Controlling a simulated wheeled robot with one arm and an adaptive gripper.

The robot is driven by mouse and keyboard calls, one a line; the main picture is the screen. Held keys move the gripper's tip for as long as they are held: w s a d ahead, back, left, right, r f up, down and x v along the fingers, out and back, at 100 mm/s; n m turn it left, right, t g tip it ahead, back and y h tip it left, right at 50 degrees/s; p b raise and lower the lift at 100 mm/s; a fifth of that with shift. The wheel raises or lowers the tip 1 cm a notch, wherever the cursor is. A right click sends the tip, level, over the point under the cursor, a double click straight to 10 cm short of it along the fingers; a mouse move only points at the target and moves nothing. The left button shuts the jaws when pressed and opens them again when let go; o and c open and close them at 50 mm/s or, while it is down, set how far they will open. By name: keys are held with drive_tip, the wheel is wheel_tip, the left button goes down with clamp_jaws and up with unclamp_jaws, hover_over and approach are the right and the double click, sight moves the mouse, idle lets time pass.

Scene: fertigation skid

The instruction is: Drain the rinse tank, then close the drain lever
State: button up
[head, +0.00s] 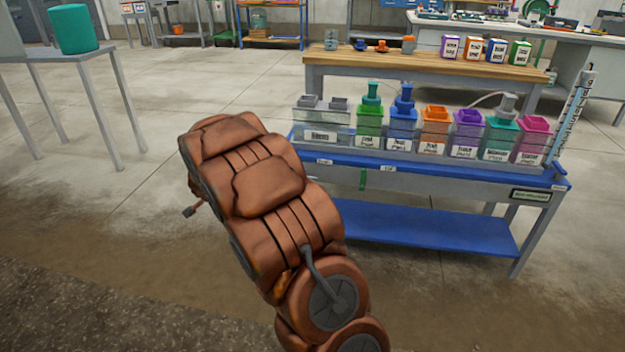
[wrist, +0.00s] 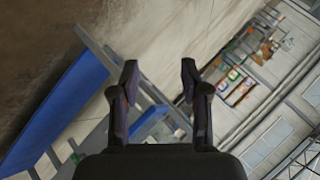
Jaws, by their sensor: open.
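The skid (head: 300,142) is a blue-topped bench carrying a row of containers. A wide clear tank (head: 322,120) with a white label stands at its left end; the label is too small to read surely, so I cannot tell if it is the rinse tank. A small green piece (head: 362,179) hangs below the bench's front edge; it may be the drain lever. My gripper (wrist: 160,80) is open and empty in the wrist view, apart from anything. The wrist view shows the skid's blue surface (wrist: 55,115) tilted at left.
Several coloured containers (head: 435,130) fill the skid's top, with a tall tube (head: 572,115) at the right end. A wooden bench (head: 420,62) stands behind. A grey table with a teal cylinder (head: 74,30) stands at left. The floor between is clear.

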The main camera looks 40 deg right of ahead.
drive_tip(key=w+d+f+m+h, duration=0.2)
drive_tip(key=d+m+h, duration=0.25)
drive_tip(key=d, duration=0.45)
drive_tip(key=w+d+f+m+h, duration=0.1)
drive_tip(key=d+f+m+h, duration=0.3)
drive_tip(key=d, duration=0.5)
drive_tip(key=s+d+f+m+g+h+p, duration=0.1)
drive_tip(key=s+d+f+m+g+h, duration=0.35)
drive_tip(key=s+d+m, duration=0.5)
drive_tip(key=shift+n+g+h, duration=0.3)
drive_tip(key=shift+n+g, duration=0.15)
drive_tip(key=shift+n, duration=0.05)
drive_tip(key=shift+w+b+x, duration=0.2)
drive_tip(key=shift+b+x, duration=0.35)
drive_tip(key=shift+x, duration=1.45)
drive_tip(key=shift+w+b+x, duration=0.15)
drive_tip(key=shift+b+x, duration=0.35)
drive_tip(key=shift+x, duration=1.45)
drive_tip(key=shift+a+r, duration=0.1)
drive_tip(key=shift+r, duration=0.05)
clamp_jaws()
